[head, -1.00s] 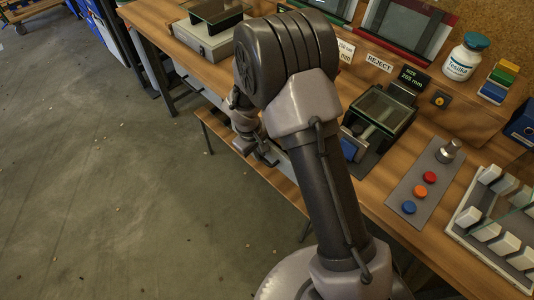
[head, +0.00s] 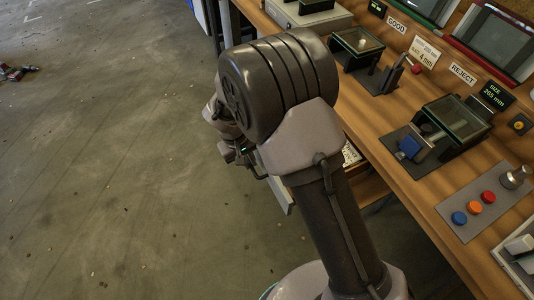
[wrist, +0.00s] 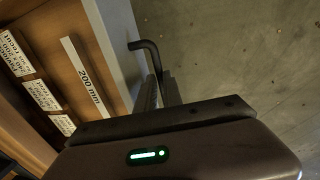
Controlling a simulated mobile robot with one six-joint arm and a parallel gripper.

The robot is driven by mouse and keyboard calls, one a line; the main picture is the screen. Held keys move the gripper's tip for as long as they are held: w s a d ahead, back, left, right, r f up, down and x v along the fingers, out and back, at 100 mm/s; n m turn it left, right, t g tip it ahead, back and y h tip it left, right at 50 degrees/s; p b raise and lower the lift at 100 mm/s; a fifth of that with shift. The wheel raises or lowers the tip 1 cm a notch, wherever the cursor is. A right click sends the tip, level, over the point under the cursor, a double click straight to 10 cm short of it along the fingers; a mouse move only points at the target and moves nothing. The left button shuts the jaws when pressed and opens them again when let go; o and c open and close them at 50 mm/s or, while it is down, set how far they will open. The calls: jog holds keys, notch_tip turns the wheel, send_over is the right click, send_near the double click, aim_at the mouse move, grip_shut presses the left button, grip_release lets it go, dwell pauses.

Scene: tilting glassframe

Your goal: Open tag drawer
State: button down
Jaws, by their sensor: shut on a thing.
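The tag drawer stands out from under the bench, and its grey front panel (head: 277,188) shows left of my arm in the head view. In the wrist view the panel (wrist: 117,45) runs along the drawer's wooden inside. White printed tags (wrist: 40,95) and a long "200 mm" strip (wrist: 84,76) lie inside. A dark bar handle (wrist: 147,47) sits on the panel's outer side. My gripper (wrist: 158,92) is shut on this handle; its dark body hides part of the grip. My gripper also shows in the head view (head: 250,163), partly hidden by my arm.
The wooden bench (head: 400,150) runs along the right, with a glass-topped fixture (head: 457,118), blue, orange and red buttons (head: 473,207) and GOOD and REJECT signs on it.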

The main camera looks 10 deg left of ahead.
jog(key=shift+s+a, duration=0.55)
jog(key=shift+a, duration=0.35)
jog(key=shift+s+a, duration=0.55)
jog(key=shift+a, duration=0.35)
jog(key=c, duration=1.8)
grip_release()
jog(key=shift+o, duration=0.2)
notch_tip(320, 180, up, 17)
jog(key=s+a+p, duration=0.1)
jog(key=a+p, duration=0.1)
jog(key=p, duration=0.4)
jog(key=shift+s+a, duration=0.35)
jog(key=shift+s, duration=0.05)
